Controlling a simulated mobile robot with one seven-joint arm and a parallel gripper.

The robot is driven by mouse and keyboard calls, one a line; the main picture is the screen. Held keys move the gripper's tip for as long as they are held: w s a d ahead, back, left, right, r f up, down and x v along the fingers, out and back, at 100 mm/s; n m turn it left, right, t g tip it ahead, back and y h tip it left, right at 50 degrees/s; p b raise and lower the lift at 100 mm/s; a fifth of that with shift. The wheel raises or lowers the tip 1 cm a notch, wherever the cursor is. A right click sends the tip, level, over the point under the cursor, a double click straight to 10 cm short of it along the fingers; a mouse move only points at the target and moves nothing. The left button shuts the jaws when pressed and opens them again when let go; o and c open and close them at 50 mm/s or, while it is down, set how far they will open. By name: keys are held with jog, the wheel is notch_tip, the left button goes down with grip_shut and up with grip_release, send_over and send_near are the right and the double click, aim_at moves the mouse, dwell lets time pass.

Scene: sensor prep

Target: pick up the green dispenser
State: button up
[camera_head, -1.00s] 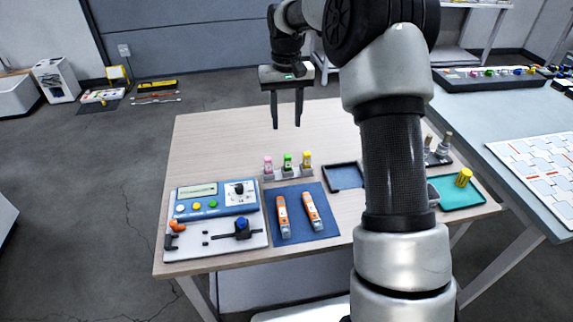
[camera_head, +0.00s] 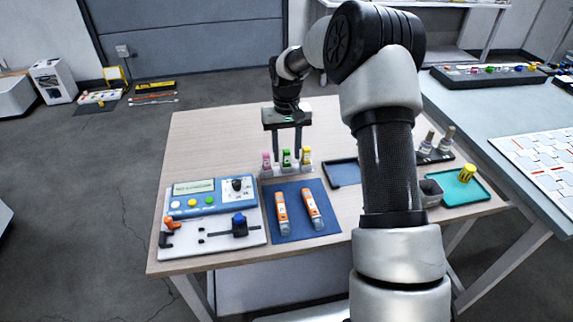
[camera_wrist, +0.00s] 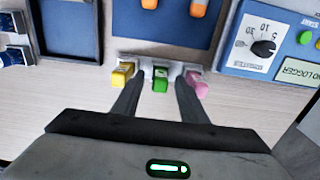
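The green dispenser (camera_head: 287,158) stands upright in a small rack (camera_head: 270,171) between a pink dispenser (camera_head: 267,160) and a yellow dispenser (camera_head: 306,156). My gripper (camera_head: 287,158) is open and points down, with its fingers close behind or around the green dispenser in the head view. In the wrist view, the green dispenser (camera_wrist: 160,78) lies between the spread fingertips (camera_wrist: 158,88), with the yellow dispenser (camera_wrist: 122,73) and pink dispenser (camera_wrist: 196,84) just outside them. I see no finger clearly touching the green dispenser.
A blue mat (camera_head: 298,229) with two orange-and-white devices lies in front of the rack. A blue-and-white instrument (camera_head: 212,197) stands at left. A dark empty tray (camera_head: 343,173) is at right. The table behind the rack is clear.

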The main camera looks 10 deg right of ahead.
aim_at(287, 151)
grip_shut()
notch_tip(287, 151, up, 10)
jog(key=shift+f+p, duration=0.1)
jog(key=shift+p, duration=1.05)
